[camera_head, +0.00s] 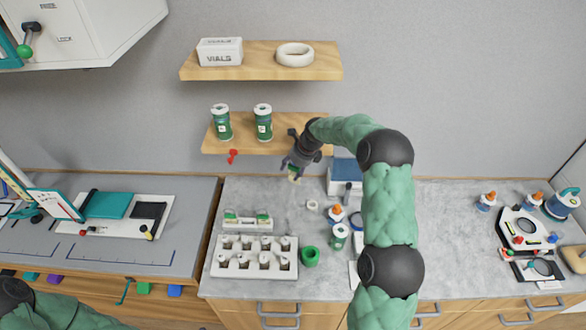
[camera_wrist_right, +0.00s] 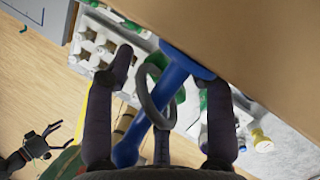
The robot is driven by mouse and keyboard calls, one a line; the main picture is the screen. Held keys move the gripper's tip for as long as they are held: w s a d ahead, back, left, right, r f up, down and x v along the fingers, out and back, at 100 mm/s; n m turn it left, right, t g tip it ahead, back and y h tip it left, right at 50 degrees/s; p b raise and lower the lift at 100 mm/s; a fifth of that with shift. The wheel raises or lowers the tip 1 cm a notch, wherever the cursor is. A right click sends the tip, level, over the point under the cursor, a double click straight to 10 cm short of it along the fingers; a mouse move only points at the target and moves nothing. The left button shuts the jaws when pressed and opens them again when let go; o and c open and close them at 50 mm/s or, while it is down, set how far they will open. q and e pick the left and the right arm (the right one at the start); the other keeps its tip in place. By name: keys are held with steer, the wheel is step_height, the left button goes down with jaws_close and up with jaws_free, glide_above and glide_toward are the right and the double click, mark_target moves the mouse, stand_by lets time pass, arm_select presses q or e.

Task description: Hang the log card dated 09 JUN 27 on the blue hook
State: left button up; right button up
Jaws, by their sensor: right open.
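The blue hook (camera_wrist_right: 178,72) slants down from the wooden shelf edge in the right wrist view. A dark grey ring (camera_wrist_right: 143,98) lies across the hook between my fingers and seems to pass around it. I cannot tell whether the hook bears it. My right gripper (camera_head: 291,166) is open at the lower shelf's right end, its fingers (camera_wrist_right: 170,75) apart on both sides of ring and hook. A small pale and green piece (camera_head: 293,177), perhaps a card, shows below it; no date is readable. My left gripper (camera_wrist_right: 45,142) shows with spread fingers in the wrist view.
A red hook (camera_head: 232,157) hangs under the lower shelf (camera_head: 244,141), which carries two green jars. Below, the counter (camera_head: 290,208) holds a white rack (camera_head: 254,272), a green cup (camera_head: 309,256) and several bottles. My right arm crosses in front of the counter.

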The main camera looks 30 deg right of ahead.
steer(key=v, duration=1.2)
steer(key=shift+s+f, duration=0.15)
